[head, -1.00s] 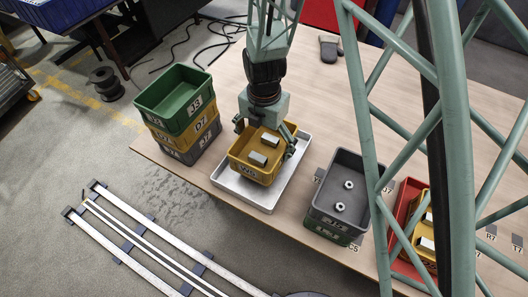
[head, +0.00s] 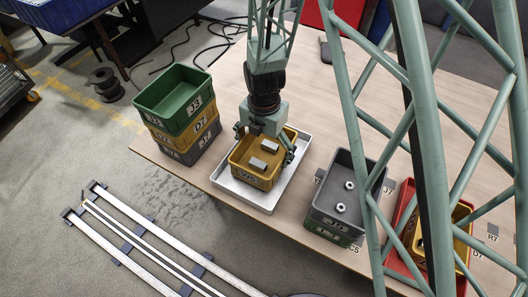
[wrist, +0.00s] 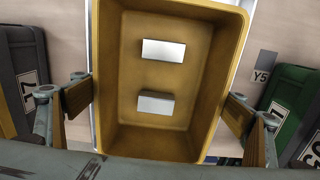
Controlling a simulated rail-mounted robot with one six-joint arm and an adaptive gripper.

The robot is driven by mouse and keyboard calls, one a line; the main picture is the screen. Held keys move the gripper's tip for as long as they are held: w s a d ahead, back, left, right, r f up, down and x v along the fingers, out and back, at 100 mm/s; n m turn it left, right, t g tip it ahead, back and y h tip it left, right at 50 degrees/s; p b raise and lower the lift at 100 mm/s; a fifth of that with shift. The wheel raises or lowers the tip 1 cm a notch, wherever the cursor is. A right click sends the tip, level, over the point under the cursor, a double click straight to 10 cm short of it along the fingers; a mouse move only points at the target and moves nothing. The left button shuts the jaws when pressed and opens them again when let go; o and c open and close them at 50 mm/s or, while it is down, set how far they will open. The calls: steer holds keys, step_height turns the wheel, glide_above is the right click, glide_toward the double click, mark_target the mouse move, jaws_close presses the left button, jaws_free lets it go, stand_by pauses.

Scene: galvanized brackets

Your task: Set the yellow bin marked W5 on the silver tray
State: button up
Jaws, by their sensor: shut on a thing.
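The yellow bin (head: 253,177) holds two grey metal blocks, and its front label looks like W5 but is blurred. In the head view it is upright within the outline of the silver tray (head: 287,180), low over it or on it; I cannot tell if it touches. My gripper (head: 264,143) is shut on the bin, with its fingers at opposite sides. In the wrist view my gripper (wrist: 160,105) has one finger at each side wall of the bin (wrist: 160,75). The bin's underside is hidden.
Left of the tray stands a stack: green bin (head: 172,103), yellow bin (head: 207,134), grey bin (head: 200,148). Right of it, a grey bin (head: 326,215) with two nuts sits on a green bin (head: 325,236). Farther right are a red tray (head: 404,196) and another yellow bin (head: 462,212), partly behind my lattice arm.

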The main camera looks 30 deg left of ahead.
mark_target(264, 159)
steer(key=shift+f, duration=0.3)
steer(key=o, duration=0.8)
step_height(264, 159, up, 13)
steer(key=p, duration=0.2)
steer(key=shift+f, duration=0.15)
stand_by(1.1)
